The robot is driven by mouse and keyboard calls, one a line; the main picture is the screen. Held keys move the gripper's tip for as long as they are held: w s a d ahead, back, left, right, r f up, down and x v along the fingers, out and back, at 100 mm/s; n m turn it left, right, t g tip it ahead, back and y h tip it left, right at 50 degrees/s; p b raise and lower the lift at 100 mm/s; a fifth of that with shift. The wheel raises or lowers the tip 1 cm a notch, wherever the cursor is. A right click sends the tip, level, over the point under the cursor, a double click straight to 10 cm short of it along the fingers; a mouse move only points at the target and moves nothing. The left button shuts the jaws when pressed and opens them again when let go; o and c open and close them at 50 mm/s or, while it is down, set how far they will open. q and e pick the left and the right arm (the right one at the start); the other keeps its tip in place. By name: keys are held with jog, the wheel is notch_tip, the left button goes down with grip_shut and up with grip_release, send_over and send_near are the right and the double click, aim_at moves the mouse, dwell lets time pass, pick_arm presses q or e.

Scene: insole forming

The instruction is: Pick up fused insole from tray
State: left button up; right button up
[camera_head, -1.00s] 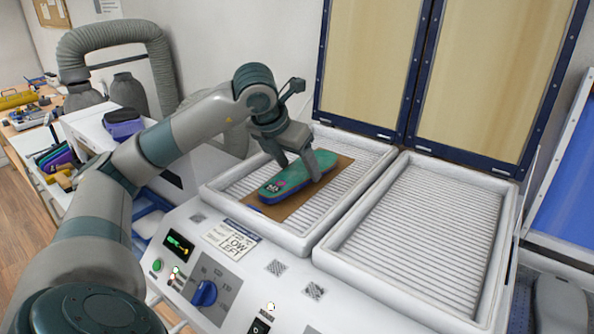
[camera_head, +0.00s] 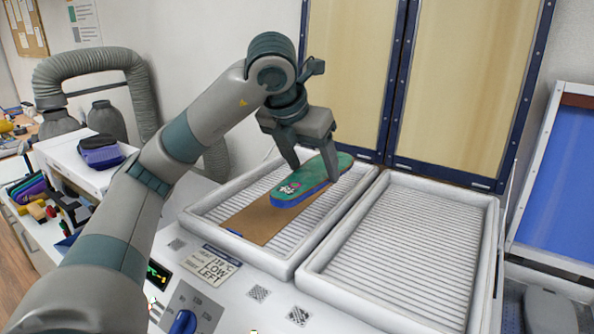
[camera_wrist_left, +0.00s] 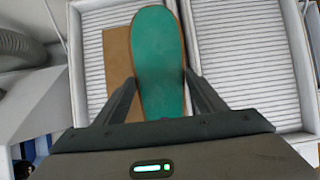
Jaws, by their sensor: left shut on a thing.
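The fused insole (camera_head: 301,189) has a green top with a printed mark and a blue lower layer. It also shows lengthwise in the left wrist view (camera_wrist_left: 158,60). My left gripper (camera_head: 313,175) is shut on it, one finger on each side of its middle; in the left wrist view the fingers (camera_wrist_left: 160,92) flank its edges. The insole looks raised a little above a brown sheet (camera_head: 258,221) in the left white tray (camera_head: 284,266). The exact gap is hard to tell. My right gripper is not in view.
The right ribbed tray (camera_head: 410,240) is empty. Two framed cream panels (camera_head: 455,90) stand upright behind the trays. A control panel with a blue knob (camera_head: 183,321) is in front. A purple-black pouch (camera_head: 100,153) lies on a white box at left.

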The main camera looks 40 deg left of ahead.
pick_arm(q)
jog(key=shift+w+d+r, duration=0.1)
jog(key=shift+d+r, duration=0.35)
jog(key=shift+d, duration=0.3)
jog(key=shift+d+r, duration=0.4)
jog(key=shift+d, duration=0.3)
